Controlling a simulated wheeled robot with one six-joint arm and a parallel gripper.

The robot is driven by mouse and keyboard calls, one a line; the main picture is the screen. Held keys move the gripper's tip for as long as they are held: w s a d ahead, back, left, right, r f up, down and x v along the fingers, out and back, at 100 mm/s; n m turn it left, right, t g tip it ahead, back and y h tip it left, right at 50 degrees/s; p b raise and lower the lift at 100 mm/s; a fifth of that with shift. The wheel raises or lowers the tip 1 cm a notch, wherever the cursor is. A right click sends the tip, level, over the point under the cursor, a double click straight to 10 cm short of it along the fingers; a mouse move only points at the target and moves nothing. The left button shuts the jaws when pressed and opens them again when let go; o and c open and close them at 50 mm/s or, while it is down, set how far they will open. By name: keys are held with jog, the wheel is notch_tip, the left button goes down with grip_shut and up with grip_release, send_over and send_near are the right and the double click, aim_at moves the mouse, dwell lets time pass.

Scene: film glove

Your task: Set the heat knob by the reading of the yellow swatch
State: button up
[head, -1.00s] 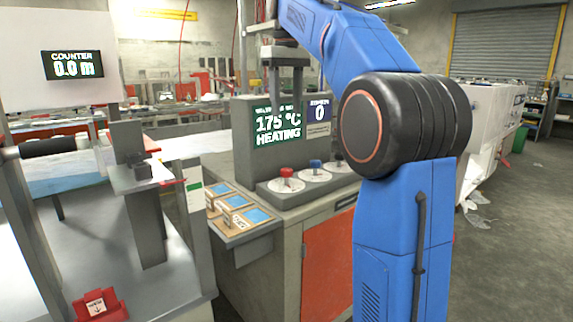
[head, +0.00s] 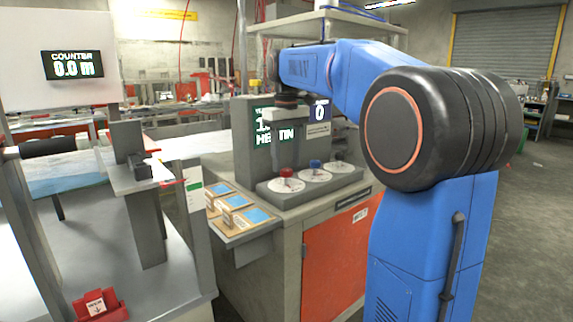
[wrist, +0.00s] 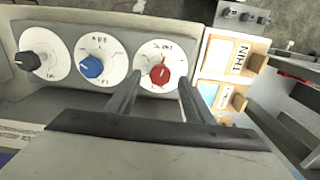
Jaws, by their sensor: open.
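The red knob (head: 286,172) sits on a white dial at the left end of a row on the grey control box; in the wrist view it (wrist: 159,75) shows between the finger lines. My gripper (head: 285,160) is open, pointing down just above it, with nothing held. In the wrist view the fingertips (wrist: 158,85) are apart on either side of the red knob; I cannot tell if they touch it. The display (head: 262,130) behind is partly hidden by my gripper. No yellow swatch is distinguishable; the tan blocks (head: 230,203) on the side shelf bear blue patches.
A blue knob (head: 315,165) and a black knob (wrist: 34,62) stand beside the red one. A block marked THIN (wrist: 238,57) lies near the dials. A grey upright post (head: 145,215) and a red holder (head: 97,305) stand at the left.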

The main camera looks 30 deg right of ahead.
jog(key=shift+f, duration=0.9)
jog(key=c, duration=1.1)
jog(key=shift+o, duration=0.3)
jog(key=shift+m, duration=0.4)
jog(key=m, duration=0.4)
jog(key=shift+m, duration=2.1)
